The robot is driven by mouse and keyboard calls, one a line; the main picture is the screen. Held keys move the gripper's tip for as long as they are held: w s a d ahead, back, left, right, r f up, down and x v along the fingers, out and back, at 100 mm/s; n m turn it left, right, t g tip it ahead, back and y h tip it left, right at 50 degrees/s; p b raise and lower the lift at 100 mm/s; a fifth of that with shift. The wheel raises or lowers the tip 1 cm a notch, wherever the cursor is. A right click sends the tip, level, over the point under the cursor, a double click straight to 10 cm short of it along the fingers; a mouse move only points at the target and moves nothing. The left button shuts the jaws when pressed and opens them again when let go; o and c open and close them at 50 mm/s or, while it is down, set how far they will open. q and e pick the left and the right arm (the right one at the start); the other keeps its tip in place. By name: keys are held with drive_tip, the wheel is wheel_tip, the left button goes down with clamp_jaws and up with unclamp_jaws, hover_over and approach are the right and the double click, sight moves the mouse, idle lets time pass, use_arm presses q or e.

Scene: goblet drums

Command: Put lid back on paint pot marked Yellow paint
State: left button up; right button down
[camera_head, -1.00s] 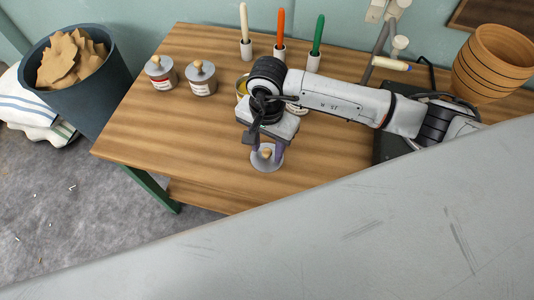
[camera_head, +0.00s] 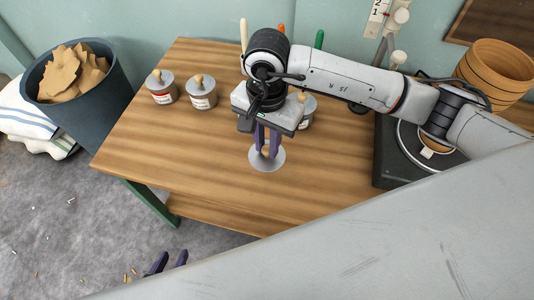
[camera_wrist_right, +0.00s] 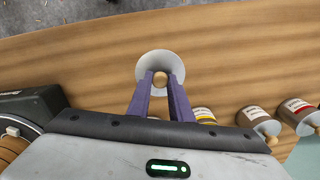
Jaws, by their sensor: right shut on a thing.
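The grey round lid (camera_head: 267,160) with a wooden knob is at the front half of the wooden table; it also shows in the right wrist view (camera_wrist_right: 160,58). My right gripper (camera_head: 267,151) points down over it, its purple fingers shut on the knob. I cannot tell whether the lid touches the table. An open pot with a yellow-marked label (camera_wrist_right: 204,115) shows partly past my right gripper's body in the right wrist view; in the head view that gripper hides it. My left gripper (camera_head: 168,264) shows only its purple fingertips, apart and empty, below the table's front edge.
Two lidded pots, one red-labelled (camera_head: 161,87) and one beside it (camera_head: 201,92), stand at the back left. Another lidded pot (camera_head: 306,110) is partly behind my right gripper. A dark turntable (camera_head: 392,150) is at right. The left front tabletop is clear.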

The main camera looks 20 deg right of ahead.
sight(267, 148)
wheel_tip(267, 148, up, 2)
idle(0.4)
drive_tip(key=shift+r+p, duration=0.85)
drive_tip(key=shift+r, duration=1.1)
